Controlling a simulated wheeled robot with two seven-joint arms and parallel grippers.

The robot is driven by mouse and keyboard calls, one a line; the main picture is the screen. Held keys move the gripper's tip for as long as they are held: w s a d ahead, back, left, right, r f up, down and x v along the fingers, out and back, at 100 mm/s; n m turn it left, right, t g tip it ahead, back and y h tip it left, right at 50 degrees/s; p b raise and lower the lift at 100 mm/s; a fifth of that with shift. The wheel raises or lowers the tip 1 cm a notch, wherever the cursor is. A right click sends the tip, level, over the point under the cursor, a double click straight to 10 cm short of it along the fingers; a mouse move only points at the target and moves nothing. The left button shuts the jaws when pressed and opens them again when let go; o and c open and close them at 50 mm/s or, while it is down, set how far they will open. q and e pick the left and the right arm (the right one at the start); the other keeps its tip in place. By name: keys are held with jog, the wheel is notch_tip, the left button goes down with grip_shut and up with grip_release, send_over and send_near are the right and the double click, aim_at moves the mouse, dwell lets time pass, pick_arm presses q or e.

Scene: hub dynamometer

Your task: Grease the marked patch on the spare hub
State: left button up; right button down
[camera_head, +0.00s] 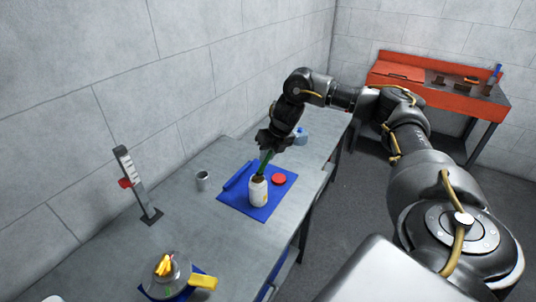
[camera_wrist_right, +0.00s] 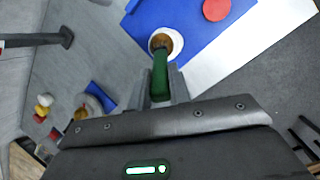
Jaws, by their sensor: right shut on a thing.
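My right gripper (camera_head: 269,148) is shut on a green-handled brush (camera_head: 265,161), which points down into the mouth of an open white jar (camera_head: 258,196). In the right wrist view the green handle (camera_wrist_right: 159,78) sits between the fingers, and its far end is over the brown contents inside the jar's white rim (camera_wrist_right: 178,46). The brush's bristles are hidden. A round grey metal piece (camera_head: 181,277), apparently the spare hub, sits at the front left of the bench with yellow parts on it. A small green spot shows on it, too small to identify. My left gripper is not in view.
The jar and a red lid (camera_head: 279,179) are on a blue mat (camera_head: 233,202). A grey cup (camera_head: 203,180) and an upright gauge with a red slider (camera_head: 126,183) stand to the left. A blue object (camera_head: 301,136) lies behind the mat. Bare bench separates mat and hub.

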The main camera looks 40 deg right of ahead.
jog(key=shift+f+b, duration=0.3)
jog(key=shift+f, duration=0.15)
dwell(0.3)
jog(key=shift+s+f, duration=0.1)
dwell(1.1)
notch_tip(320, 180, up, 2)
jog(key=shift+p, duration=1.05)
notch_tip(320, 180, up, 5)
jog(key=p, duration=0.4)
